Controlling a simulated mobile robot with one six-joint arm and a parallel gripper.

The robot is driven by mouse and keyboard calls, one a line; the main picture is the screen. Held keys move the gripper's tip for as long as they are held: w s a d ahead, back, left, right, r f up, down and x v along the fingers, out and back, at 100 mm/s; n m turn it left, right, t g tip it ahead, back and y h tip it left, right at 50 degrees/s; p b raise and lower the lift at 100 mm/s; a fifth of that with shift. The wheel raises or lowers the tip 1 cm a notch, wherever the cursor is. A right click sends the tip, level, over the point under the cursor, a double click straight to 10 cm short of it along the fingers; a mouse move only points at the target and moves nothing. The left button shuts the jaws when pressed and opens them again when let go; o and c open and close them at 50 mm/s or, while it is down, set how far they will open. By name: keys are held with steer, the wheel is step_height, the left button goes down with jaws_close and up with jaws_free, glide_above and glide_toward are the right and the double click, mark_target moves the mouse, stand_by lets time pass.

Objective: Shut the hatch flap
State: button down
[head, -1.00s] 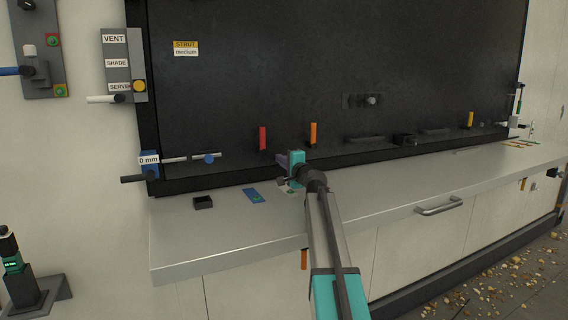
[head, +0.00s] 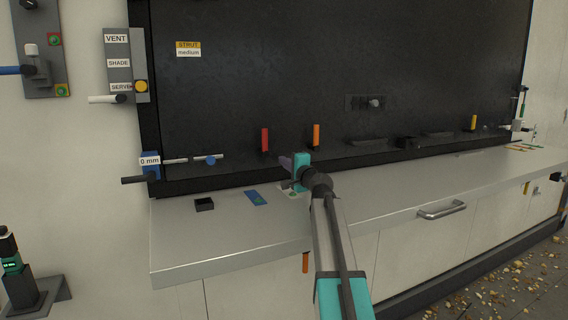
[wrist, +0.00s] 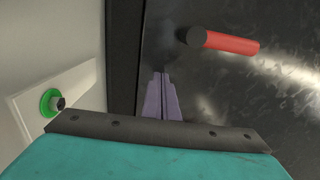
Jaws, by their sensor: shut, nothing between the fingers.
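The hatch flap appears to be the large black panel (head: 300,70) above the counter, with a yellow "STRUT medium" label. I cannot tell for sure whether it lies flush in its frame. A red handle (head: 265,139) and an orange handle (head: 316,135) stick out near its lower edge. My gripper (head: 285,162) is low in front of the panel, just below and right of the red handle and apart from it. In the wrist view its purple fingers (wrist: 162,97) are together and empty, pointing at the dark surface, with the red handle (wrist: 230,43) ahead to the right.
The grey counter (head: 230,235) runs below the panel, carrying a small black box (head: 204,204) and a blue plate (head: 256,198). A blue clamp marked "0 mm" (head: 150,162) with a rod sits at the panel's lower left. The labelled switch board (head: 120,65) is on the left wall.

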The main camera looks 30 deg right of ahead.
steer(key=s+b, duration=0.2)
steer(key=s, duration=0.9)
steer(key=shift+s+f, duration=0.3)
stand_by(0.3)
